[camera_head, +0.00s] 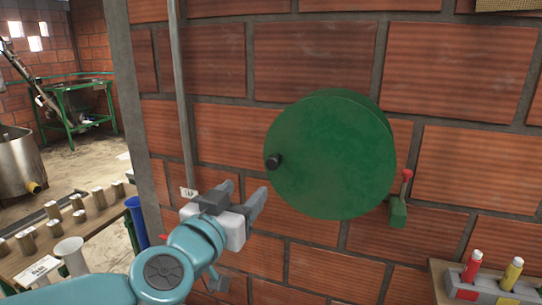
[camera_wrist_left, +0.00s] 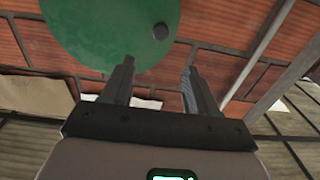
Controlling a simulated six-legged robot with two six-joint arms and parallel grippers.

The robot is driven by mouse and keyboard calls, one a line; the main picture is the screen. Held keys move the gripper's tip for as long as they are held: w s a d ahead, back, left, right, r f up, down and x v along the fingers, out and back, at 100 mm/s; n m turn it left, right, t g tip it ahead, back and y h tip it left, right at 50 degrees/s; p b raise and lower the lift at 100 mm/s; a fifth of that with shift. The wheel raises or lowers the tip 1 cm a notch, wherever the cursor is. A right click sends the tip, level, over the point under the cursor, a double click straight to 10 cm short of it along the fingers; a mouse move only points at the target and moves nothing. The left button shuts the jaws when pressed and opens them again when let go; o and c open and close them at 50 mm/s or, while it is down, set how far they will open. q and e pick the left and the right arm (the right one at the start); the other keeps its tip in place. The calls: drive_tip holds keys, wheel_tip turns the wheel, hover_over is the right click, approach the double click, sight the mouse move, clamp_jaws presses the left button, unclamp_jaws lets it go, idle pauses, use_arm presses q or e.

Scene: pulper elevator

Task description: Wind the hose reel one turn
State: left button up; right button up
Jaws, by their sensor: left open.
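The hose reel (camera_head: 332,155) is a large green disc on the brick wall, in the middle of the head view. Its black crank knob (camera_head: 273,161) sticks out near the disc's left edge. The reel also shows at the top of the left wrist view (camera_wrist_left: 105,30), with the knob (camera_wrist_left: 160,31) near its right side. My left gripper (camera_head: 245,193) is open and empty, below and to the left of the knob, apart from it. In the left wrist view its two fingers (camera_wrist_left: 157,75) point up toward the reel with the knob beyond them. My right gripper is not in view.
A small green bracket with a red-knobbed lever (camera_head: 399,205) is on the wall right of the reel. A vertical pipe (camera_head: 181,90) runs left of it. A rack with red and yellow bottles (camera_head: 492,280) stands at lower right.

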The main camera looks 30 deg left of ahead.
sight(271, 163)
use_arm(q)
drive_tip(key=b+x, duration=0.1)
drive_tip(key=x, duration=1.3)
drive_tip(key=shift+w+f, duration=0.1)
drive_tip(key=shift+w, duration=0.15)
drive_tip(key=shift+w+a, duration=0.15)
drive_tip(key=shift+w, duration=0.5)
clamp_jaws()
